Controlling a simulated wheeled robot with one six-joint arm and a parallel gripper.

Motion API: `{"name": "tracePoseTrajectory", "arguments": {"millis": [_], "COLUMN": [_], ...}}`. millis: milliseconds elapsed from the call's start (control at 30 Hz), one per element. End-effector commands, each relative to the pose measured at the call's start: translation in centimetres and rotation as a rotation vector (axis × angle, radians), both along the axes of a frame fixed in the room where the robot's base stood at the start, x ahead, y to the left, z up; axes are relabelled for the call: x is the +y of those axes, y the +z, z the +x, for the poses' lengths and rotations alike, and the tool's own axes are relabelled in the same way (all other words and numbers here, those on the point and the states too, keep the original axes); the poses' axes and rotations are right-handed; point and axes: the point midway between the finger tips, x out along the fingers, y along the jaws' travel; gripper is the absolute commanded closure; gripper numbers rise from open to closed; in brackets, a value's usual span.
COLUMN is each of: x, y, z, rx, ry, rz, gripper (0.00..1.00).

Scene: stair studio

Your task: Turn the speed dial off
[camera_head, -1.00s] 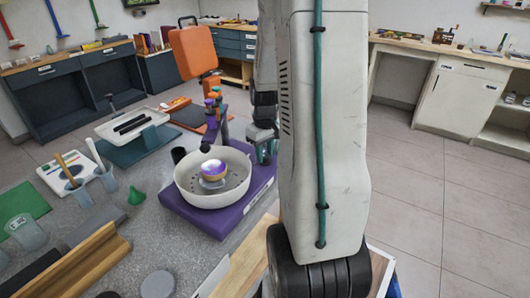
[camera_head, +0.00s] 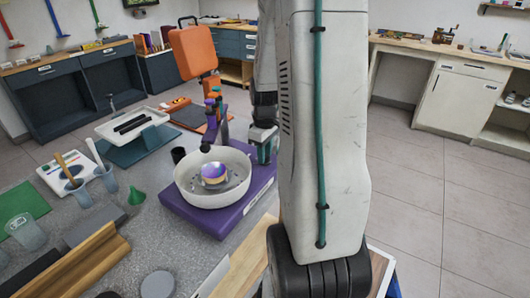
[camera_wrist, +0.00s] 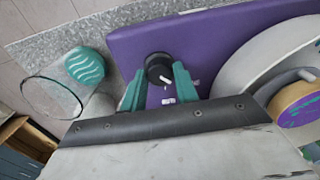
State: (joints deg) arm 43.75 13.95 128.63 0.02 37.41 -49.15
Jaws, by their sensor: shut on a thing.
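The speed dial (camera_wrist: 157,67) is a black round knob with a white pointer, on the purple base (camera_wrist: 215,45) in the wrist view. Its pointer slants toward the lower right of the picture, and small white marks lie beside it. My gripper (camera_wrist: 160,82) has its teal fingers on either side of the dial and is shut on it. In the head view my gripper (camera_head: 264,147) is at the back right corner of the purple base (camera_head: 228,214). The dial is hidden there. The white bowl (camera_head: 208,199) on the base holds a shiny purple and gold piece (camera_head: 214,173).
A tray (camera_head: 132,123), beakers (camera_head: 26,232) and a green funnel (camera_head: 137,195) are on the bench to the left. In the wrist view a clear glass (camera_wrist: 50,97) and a teal wavy-patterned thing (camera_wrist: 85,66) are left of my gripper.

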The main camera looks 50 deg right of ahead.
Motion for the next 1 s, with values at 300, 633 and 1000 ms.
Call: {"name": "tracePoseTrajectory", "arguments": {"millis": [300,633,1000], "x": [0.0,-0.1,0.0], "y": [0.0,2.2,7.4], "z": [0.0,0.1,0.0], "rx": [0.000,-0.003,-0.001], "ry": [0.000,0.000,0.000], "rz": [-0.001,-0.004,-0.001], "gripper": [0.48,0.48,0.48]}}
